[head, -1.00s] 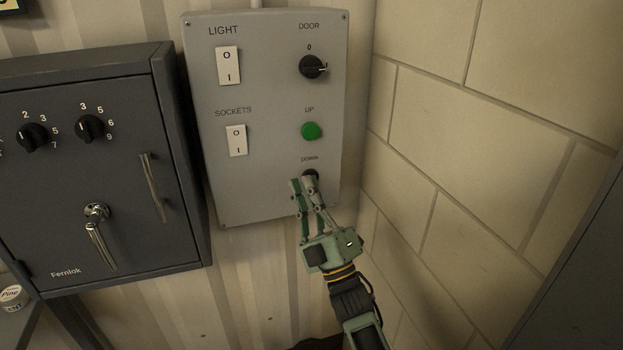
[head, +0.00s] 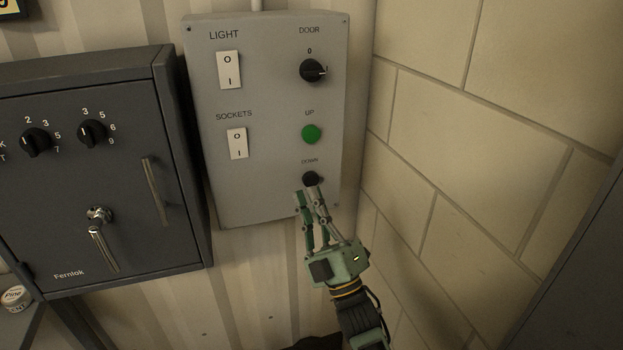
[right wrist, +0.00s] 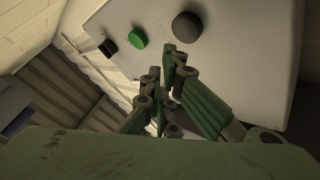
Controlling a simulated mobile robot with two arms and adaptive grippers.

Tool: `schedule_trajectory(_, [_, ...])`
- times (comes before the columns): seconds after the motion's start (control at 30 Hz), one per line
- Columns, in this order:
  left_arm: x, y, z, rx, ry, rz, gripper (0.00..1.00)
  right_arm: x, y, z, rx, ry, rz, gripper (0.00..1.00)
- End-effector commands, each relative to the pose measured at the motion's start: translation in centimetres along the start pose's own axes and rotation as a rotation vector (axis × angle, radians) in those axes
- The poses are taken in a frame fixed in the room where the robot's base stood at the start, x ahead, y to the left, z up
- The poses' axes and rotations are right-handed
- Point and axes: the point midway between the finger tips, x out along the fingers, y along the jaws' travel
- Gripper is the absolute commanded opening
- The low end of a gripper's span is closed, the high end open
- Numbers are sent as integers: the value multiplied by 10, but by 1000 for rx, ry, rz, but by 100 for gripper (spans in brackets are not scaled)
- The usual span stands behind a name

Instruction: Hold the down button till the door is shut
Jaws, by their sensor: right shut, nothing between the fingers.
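The black DOWN button (head: 311,179) is at the lower right of the grey control panel (head: 270,190). It also shows in the right wrist view (right wrist: 186,27), where it looks clear of the fingers. My right gripper (head: 306,192) is shut and empty, its fingertips just below the button and apart from it. In the right wrist view the fingers (right wrist: 168,52) point toward the panel below the button. The green UP button (head: 311,134) is above DOWN. The DOOR knob (head: 313,71) is at the upper right. The door is not identifiable in view. My left gripper is not in view.
The panel also bears a LIGHT switch (head: 229,70) and a SOCKETS switch (head: 237,143). A dark Fernlok cabinet (head: 130,235) with knobs and handles stands to the left. A block wall (head: 470,150) is close on the right. A small tin (head: 14,298) is at the lower left.

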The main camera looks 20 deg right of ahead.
Motion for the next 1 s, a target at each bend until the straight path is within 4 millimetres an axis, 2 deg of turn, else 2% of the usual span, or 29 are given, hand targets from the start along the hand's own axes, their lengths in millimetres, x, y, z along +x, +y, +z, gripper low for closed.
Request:
schedule_trajectory(0.33, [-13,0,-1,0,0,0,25,-22,17,-17,0,-1,-1,0])
schedule_trajectory(0.73, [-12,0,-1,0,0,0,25,-25,17,-18,2,-2,-2,0])
schedule_trajectory(0.87, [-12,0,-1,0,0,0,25,-36,-2,-5,35,-43,-51,0])
schedule_trajectory(0.97, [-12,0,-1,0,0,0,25,-61,-39,17,98,-124,-142,0])
schedule_trajectory(1.0, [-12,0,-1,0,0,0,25,-75,-58,28,132,-168,-189,0])
